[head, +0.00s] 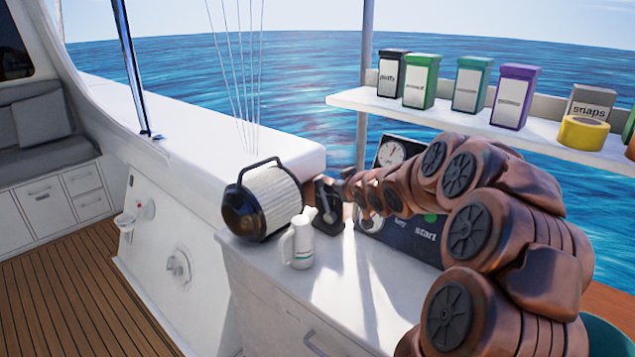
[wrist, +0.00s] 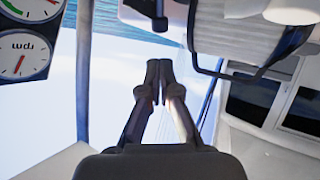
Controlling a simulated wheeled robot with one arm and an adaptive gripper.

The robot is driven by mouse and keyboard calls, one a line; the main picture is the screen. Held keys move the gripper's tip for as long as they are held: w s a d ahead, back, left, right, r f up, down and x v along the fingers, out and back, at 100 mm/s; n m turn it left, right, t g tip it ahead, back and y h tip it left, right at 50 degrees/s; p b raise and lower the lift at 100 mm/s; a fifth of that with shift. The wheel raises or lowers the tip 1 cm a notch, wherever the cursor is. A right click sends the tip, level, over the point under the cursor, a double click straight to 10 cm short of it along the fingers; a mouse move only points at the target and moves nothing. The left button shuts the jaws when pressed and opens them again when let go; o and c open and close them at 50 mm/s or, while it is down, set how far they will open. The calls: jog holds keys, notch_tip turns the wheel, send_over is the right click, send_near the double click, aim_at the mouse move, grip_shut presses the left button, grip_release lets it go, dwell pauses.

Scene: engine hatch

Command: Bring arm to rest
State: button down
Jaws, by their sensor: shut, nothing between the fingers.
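My copper-brown arm (head: 470,170) reaches from the lower right across the white counter toward the left. My gripper (wrist: 158,80) is shut and empty in the wrist view, its two fingertips together. In the head view the end of my arm (head: 318,190) is just right of a white pleated cylinder with black ends and a handle (head: 265,200). This cylinder also shows at the upper right of the wrist view (wrist: 255,30). I cannot tell whether the gripper touches it; the fingertips are hard to make out in the head view.
A white jug (head: 302,243) and a black lever unit (head: 329,208) stand near the arm's end. A gauge panel (head: 410,235) is behind the arm. A shelf (head: 450,115) with several coloured canisters and yellow tape (head: 583,133) is above. The wooden deck (head: 75,290) at left is clear.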

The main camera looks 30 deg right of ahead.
jog(key=s+a+f+g+p, duration=0.1)
jog(key=s+a+g, duration=0.4)
jog(key=s+a, duration=0.4)
jog(key=s+a+f+g+y+p, duration=0.1)
jog(key=s+a+g, duration=0.3)
jog(key=s, duration=1.7)
jog(key=s+a+f+g+y+p, duration=0.1)
jog(key=s+a+g, duration=0.4)
jog(key=s+a, duration=0.9)
jog(key=shift+s+a+f+m+g+p, duration=0.3)
jog(key=shift+s+f+p, duration=0.15)
jog(key=shift+p, duration=0.2)
jog(key=shift+d, duration=0.2)
